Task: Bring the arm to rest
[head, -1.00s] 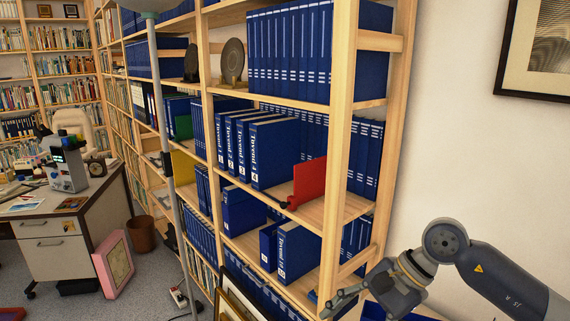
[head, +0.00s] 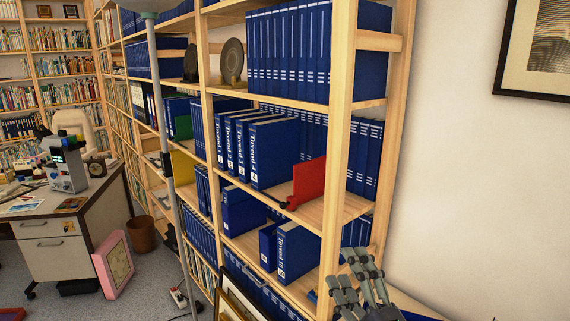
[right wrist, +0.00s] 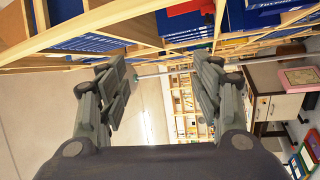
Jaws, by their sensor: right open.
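My right gripper (head: 362,275) is at the lower right of the head view, in front of the end of the wooden bookshelf, with its fingers pointing up. In the right wrist view its two fingers (right wrist: 158,85) are spread apart with nothing between them. Beyond them show the wall, shelves and desk. My left gripper is in neither view.
The wooden bookshelf (head: 341,150) holds many blue binders (head: 275,152) and a red bookend (head: 308,182). A thin grey pole (head: 163,130) stands before it. A desk (head: 58,258) is at the left, with a pink framed print (head: 114,263) on the floor. A framed print (head: 537,50) hangs right.

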